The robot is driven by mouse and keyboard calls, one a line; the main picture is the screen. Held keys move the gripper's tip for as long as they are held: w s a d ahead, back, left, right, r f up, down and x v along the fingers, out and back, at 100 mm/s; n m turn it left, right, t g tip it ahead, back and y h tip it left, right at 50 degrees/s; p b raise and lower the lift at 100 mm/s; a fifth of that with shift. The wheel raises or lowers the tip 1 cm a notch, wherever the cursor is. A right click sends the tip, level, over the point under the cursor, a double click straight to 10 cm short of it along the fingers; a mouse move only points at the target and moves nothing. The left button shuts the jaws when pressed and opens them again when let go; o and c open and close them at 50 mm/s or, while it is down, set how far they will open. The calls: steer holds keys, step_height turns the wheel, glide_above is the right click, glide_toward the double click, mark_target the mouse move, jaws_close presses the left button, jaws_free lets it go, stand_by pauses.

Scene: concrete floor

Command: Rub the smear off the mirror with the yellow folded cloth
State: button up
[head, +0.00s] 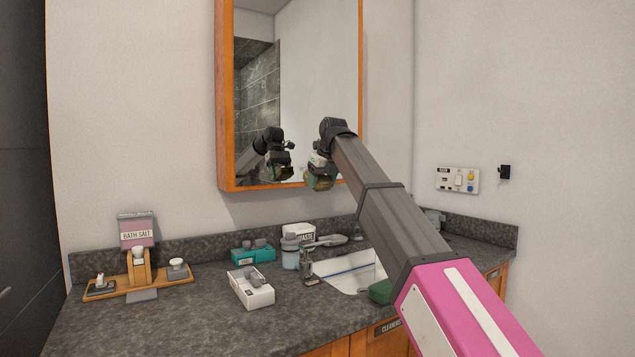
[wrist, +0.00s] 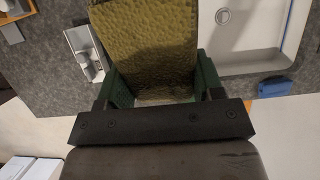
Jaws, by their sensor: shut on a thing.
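The mirror (head: 310,70) hangs on the wall in an orange-brown wooden frame, in the head view. I cannot make out a smear on its visible glass. My gripper (head: 318,172) is in front of the mirror's lower part, and its reflection shows to the left. It is shut on the yellow folded cloth (wrist: 150,38), which fills the space between the green fingers in the wrist view. In the head view the cloth (head: 320,184) is small and dark at the gripper's lower end, near the mirror's bottom edge. I cannot tell whether it touches the glass.
Below is a dark stone counter (head: 200,300) with a white sink (head: 350,272). A white box (head: 250,290), a teal box (head: 252,255) and a soap pump (head: 308,272) stand left of the sink. A wooden tray (head: 115,285) is far left. A switch panel (head: 457,180) is on the right wall.

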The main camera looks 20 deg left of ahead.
stand_by(0.7)
steer(key=w+a, duration=0.4)
steer(key=a, duration=0.1)
steer(key=shift+w+a, duration=0.25)
steer(key=shift+a, duration=0.05)
steer(key=shift+w+a, duration=0.2)
stand_by(1.0)
steer(key=w+d, duration=0.7)
steer(key=w, duration=0.2)
stand_by(1.9)
steer(key=shift+s, duration=0.1)
